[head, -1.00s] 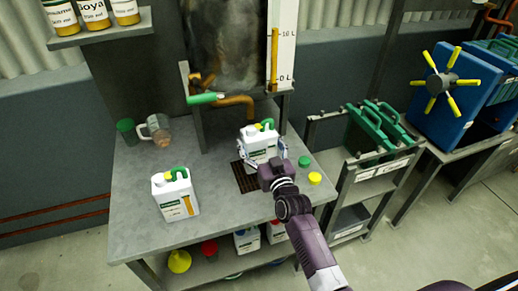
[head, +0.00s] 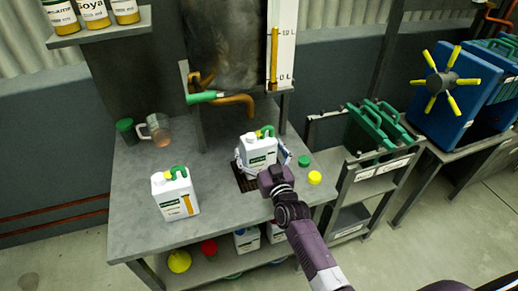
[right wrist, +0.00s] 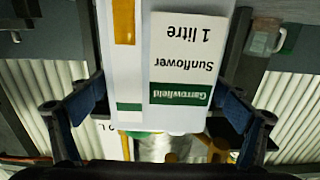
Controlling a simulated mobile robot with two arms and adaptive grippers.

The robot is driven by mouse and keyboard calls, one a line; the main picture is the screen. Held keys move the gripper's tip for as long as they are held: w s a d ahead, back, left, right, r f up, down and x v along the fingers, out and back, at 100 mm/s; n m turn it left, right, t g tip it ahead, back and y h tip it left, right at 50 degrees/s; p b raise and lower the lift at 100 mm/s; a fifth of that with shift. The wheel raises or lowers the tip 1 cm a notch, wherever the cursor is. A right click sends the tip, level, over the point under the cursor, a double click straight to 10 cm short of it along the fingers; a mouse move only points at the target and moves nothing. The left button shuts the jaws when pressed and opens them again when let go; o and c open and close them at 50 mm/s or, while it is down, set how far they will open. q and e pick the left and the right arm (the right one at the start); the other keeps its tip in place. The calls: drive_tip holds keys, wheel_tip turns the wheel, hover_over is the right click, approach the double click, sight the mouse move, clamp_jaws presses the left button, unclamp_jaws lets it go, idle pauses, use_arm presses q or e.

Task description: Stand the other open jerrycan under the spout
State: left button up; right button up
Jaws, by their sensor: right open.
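One white jerrycan (head: 258,152) with a green handle stands upright on the dark drain grate (head: 241,181), below and in front of the orange-brown spout (head: 238,101). My right gripper (head: 263,165) is open around it, one finger on each side. In the right wrist view the jerrycan (right wrist: 160,60) shows upside down, labelled "Sunflower 1 litre", with gaps between it and the fingers. A second white jerrycan (head: 173,196) with a green handle and an orange side strip stands on the bench further left. My left gripper is not in view.
A green cap (head: 305,160) and a yellow cap (head: 315,178) lie right of my gripper. A clear jug (head: 158,130) and a green cup (head: 127,131) stand at the back left. A green lever (head: 203,97) is by the spout. The bench (head: 130,220) is clear at its front left.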

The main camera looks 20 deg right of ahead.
drive_tip(key=shift+r, duration=0.15)
drive_tip(key=s, duration=1.2)
drive_tip(key=shift+d, duration=0.2)
